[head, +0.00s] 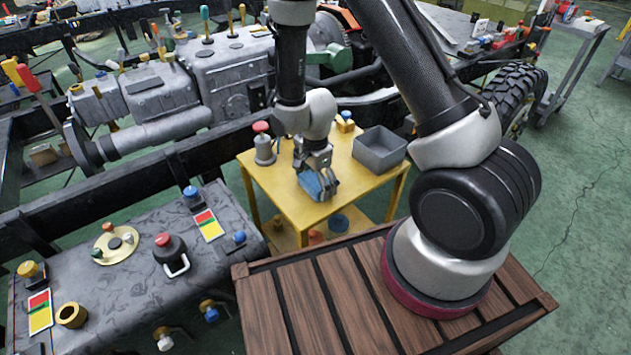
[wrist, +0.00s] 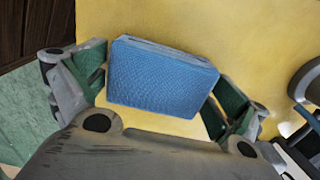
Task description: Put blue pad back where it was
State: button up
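The blue pad (head: 316,184) is a textured block under my gripper, over the front part of the yellow table (head: 284,192). In the wrist view the blue pad (wrist: 160,78) lies between my two fingers, its broad face toward the camera. My gripper (head: 318,165) points down over the pad, one finger beside each short side. In the wrist view my gripper (wrist: 160,85) has its fingers wide apart and very close to the pad's edges. I cannot tell whether both fingers press on it, or whether the pad rests on the table.
A grey open bin (head: 380,150) stands at the table's right, with a yellow block with a blue knob (head: 345,121) behind. A grey red-topped piece (head: 264,148) stands at the back left. A lower shelf holds a blue ring (head: 338,223). A dark bench (head: 120,278) is at left.

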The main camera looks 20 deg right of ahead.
jog(key=shift+r, duration=0.1)
notch_tip(320, 180, up, 12)
notch_tip(320, 180, up, 12)
jog(key=f+n+t, duration=0.1)
jog(key=n, duration=0.3)
send_over(316, 179)
jog(key=s+d, duration=0.2)
jog(key=d, duration=0.3)
jog(key=s+d+r+n+t, duration=0.1)
jog(key=s+d+r+n, duration=0.4)
jog(key=s+r, duration=0.3)
jog(key=s+d+r+n+t, duration=0.2)
jog(key=s+d+r+n, duration=0.2)
jog(key=s+r, duration=0.4)
jog(key=shift+s+d+n, duration=0.4)
jog(key=shift+s+n, duration=0.15)
jog(key=shift+n, duration=0.15)
jog(key=shift+a, duration=0.1)
